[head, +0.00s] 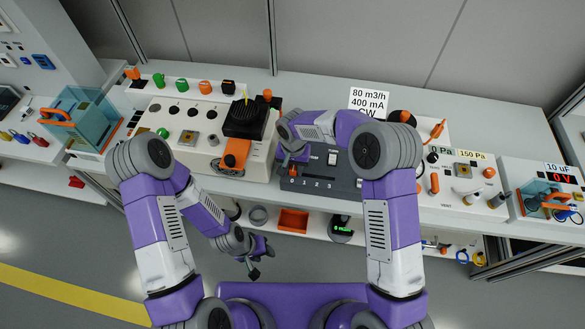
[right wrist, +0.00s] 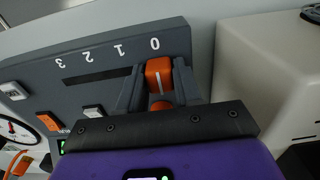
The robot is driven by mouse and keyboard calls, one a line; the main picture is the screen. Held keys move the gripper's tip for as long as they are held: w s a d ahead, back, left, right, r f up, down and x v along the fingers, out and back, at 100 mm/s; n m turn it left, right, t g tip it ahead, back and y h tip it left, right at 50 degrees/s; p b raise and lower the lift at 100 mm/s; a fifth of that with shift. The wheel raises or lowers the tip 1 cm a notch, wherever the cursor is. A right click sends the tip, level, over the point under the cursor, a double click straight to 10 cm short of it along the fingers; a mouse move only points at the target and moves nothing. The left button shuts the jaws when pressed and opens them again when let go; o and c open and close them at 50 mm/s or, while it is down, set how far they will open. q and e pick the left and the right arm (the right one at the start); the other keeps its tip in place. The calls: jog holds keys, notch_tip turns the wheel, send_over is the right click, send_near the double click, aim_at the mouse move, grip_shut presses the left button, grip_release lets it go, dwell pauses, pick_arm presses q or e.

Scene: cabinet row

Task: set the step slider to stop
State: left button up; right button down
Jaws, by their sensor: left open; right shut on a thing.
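The step slider is a dark grey panel (head: 345,183) marked 0, 1, 2, 3, which also shows upside down in the right wrist view (right wrist: 75,68). Its orange knob (right wrist: 158,72) sits at the 0 end of the slot, beside the 0 mark. My right gripper (right wrist: 158,88) is shut on the knob, one dark finger on each side. In the head view my right gripper (head: 293,162) is partly hidden by its own arm at the panel's left end. My left gripper (head: 254,272) hangs open and empty below the counter's front edge.
A beige pump housing (head: 200,140) with a black top stands directly left of the slider panel. A white rocker switch (head: 332,158) is on the panel's right part. An orange bin (head: 293,221) sits on the lower shelf, close to my left arm.

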aim_at(292, 168)
jog(key=shift+a, duration=0.2)
jog(key=c, duration=0.8)
grip_release()
jog(key=shift+c, duration=0.2)
notch_tip(292, 168, up, 8)
jog(key=shift+f+p, duration=0.15)
jog(key=shift+p, duration=0.4)
jog(key=shift+s+f, duration=0.1)
